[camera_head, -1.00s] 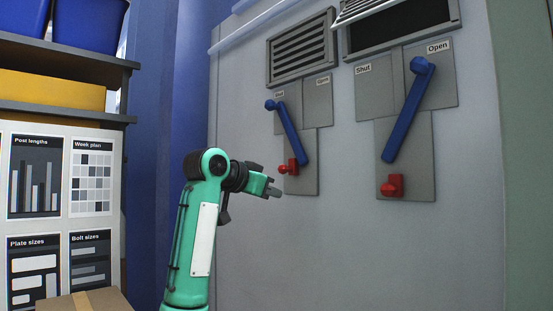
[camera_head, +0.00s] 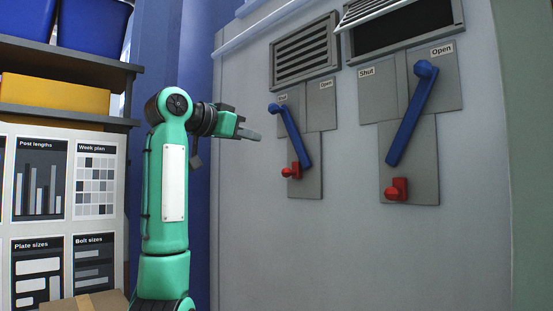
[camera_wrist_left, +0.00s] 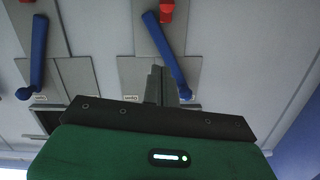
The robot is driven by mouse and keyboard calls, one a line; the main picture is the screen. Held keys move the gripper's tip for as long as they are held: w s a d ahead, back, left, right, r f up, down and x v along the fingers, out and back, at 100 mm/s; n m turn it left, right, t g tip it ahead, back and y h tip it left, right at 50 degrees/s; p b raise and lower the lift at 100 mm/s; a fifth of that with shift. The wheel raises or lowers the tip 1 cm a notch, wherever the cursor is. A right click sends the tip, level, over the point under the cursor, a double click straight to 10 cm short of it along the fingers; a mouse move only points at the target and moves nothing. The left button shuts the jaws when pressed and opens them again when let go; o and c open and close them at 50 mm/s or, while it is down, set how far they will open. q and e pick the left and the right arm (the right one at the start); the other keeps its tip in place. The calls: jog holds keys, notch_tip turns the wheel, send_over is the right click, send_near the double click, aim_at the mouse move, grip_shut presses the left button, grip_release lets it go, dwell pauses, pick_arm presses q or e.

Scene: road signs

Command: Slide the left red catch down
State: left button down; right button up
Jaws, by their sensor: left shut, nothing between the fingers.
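The left red catch (camera_head: 295,172) sits low on the left grey plate (camera_head: 309,189), close beside the lower end of the left blue lever (camera_head: 291,136). That lever slants from upper left, by a label partly too small to read, to lower right. My left gripper (camera_head: 256,136) is shut and empty, up and left of the catch in the head view and apart from it. In the left wrist view, which looks upside down, the shut fingers (camera_wrist_left: 156,86) hide part of the blue lever (camera_wrist_left: 166,52), and the red catch (camera_wrist_left: 167,9) shows at the top. My right gripper is not in view.
A right blue lever (camera_head: 411,117) slants up to its "Open" label, with a right red catch (camera_head: 396,190) below. A slatted vent (camera_head: 305,52) is above the left plate. Shelves (camera_head: 25,103) and a poster board (camera_head: 68,226) stand at left.

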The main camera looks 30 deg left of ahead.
pick_arm(q)
jog(key=p, duration=0.6)
send_near(296, 165)
jog(key=w+d+r, duration=0.2)
jog(key=w+r, duration=0.1)
jog(key=r, duration=0.1)
jog(key=f, duration=0.1)
jog(key=f+p, duration=0.1)
jog(key=f, duration=0.1)
jog(key=a+f, duration=0.1)
jog(key=shift+w+f, duration=0.25)
jog(key=shift+w, duration=0.1)
notch_tip(296, 165, down, 5)
jog(key=b, duration=0.3)
jog(key=shift+f, duration=0.1)
